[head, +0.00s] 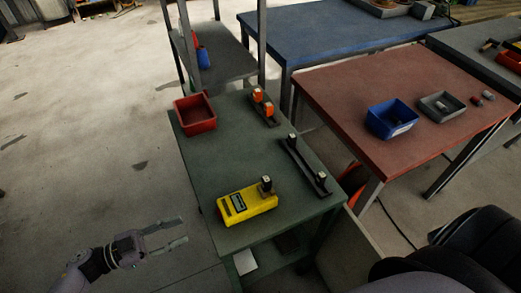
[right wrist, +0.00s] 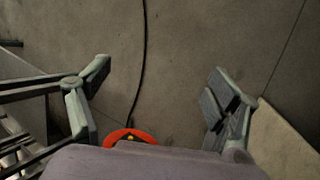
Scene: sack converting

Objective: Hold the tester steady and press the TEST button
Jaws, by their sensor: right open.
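The yellow tester (head: 246,204) lies on the near part of the green table (head: 205,160), with a small dark screen on its top and a dark post-like part with a pale top at its right end. I cannot make out which part is the TEST button. My left gripper (head: 183,230) is open and empty, left of the table and apart from the tester. My right gripper (right wrist: 155,80) shows in the right wrist view, open and empty above the floor. The right gripper's fingers cannot be made out in the head view, and the tester is not in the wrist view.
A red bin (head: 195,114), a holder with orange-topped items (head: 263,106) and a dark bar with upright pieces (head: 304,166) share the green table. A red-topped table (head: 350,105) with a blue bin (head: 392,119) stands right. A cable (right wrist: 142,60) crosses the floor.

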